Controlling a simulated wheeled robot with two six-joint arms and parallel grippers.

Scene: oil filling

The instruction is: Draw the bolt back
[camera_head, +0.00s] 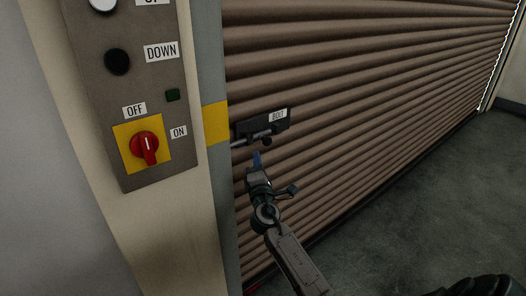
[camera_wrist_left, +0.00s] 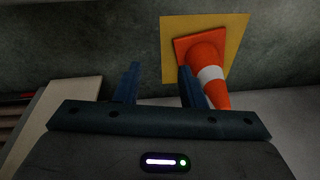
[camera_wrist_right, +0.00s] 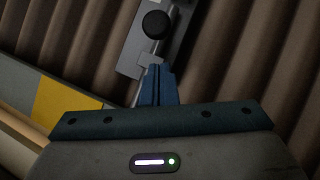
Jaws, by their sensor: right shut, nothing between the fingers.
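The bolt (camera_head: 259,134) is a grey rod with a dark round knob on a dark plate, mounted on the brown roller shutter beside the door post. A small label reading BOLT sits above it. In the right wrist view the bolt's knob (camera_wrist_right: 155,25) shows just beyond the fingertips. My right gripper (camera_head: 257,160) is shut and empty, just below the knob in the head view; the right wrist view also shows its fingers together (camera_wrist_right: 158,84). Whether the fingertips touch the bolt I cannot tell. My left gripper (camera_wrist_left: 158,85) is open and empty, seen only in the left wrist view.
A control panel (camera_head: 115,90) with DOWN button and red OFF/ON switch (camera_head: 146,147) is on the post at left. The roller shutter (camera_head: 350,75) fills the middle. An orange cone (camera_wrist_left: 208,72) stands on a yellow floor square. Grey floor (camera_head: 440,190) is open at right.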

